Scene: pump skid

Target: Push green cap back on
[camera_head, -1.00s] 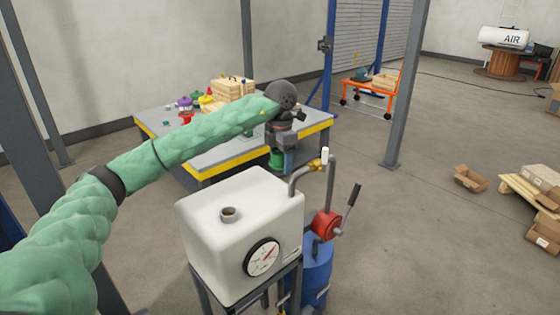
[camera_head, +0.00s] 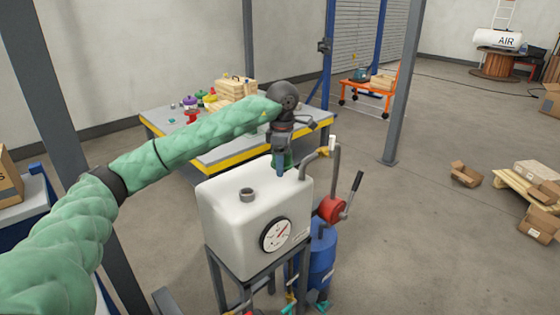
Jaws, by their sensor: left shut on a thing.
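The white tank (camera_head: 245,226) stands on a dark frame in the middle of the view. Its filler neck (camera_head: 247,194) on top is open and bare. My left arm reaches in from the left, over the table. My left gripper (camera_head: 282,166) points down and is shut on the green cap (camera_head: 290,160), which is mostly hidden by the fingers. In the picture they show at the tank top's back edge, right of and above the neck; their exact height over the tank is hard to tell. My right gripper is out of view.
A bent pipe (camera_head: 316,153) with a white-tipped fitting rises right of the tank, near my left gripper. A red pump (camera_head: 331,209) with a lever and a blue cylinder (camera_head: 321,257) stand there too. Behind is a yellow-edged table (camera_head: 222,160) with several small coloured items.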

